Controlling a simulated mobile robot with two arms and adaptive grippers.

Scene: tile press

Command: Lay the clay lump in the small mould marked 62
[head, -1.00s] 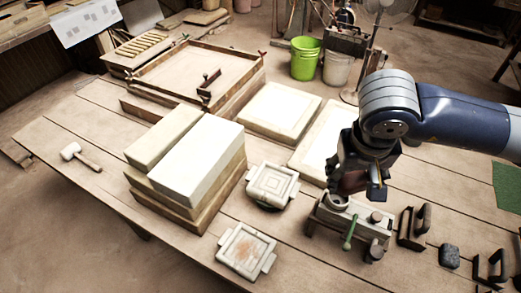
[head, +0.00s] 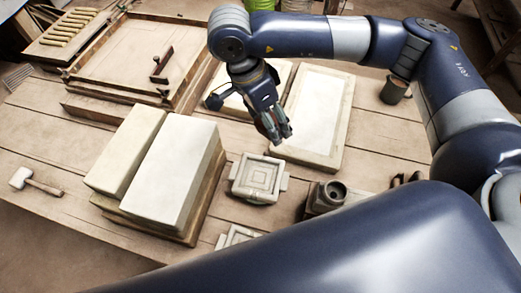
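My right gripper (head: 280,132) hangs above the table near the two pale slabs, up and to the right of a small square mould. The small mould (head: 258,180) has side lugs and nested square steps. It lies right of the stacked blocks, below the gripper in the picture and apart from it. A second small mould (head: 236,236) lies nearer, partly covered by my arm. I cannot read a 62 on either. My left gripper is not in view.
Tall pale blocks (head: 170,160) stand left of the moulds. Framed slabs (head: 318,115) lie behind. A small press with a round cup (head: 332,192) stands to the right. A mallet (head: 35,182) lies far left. My arm link hides the front right of the table.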

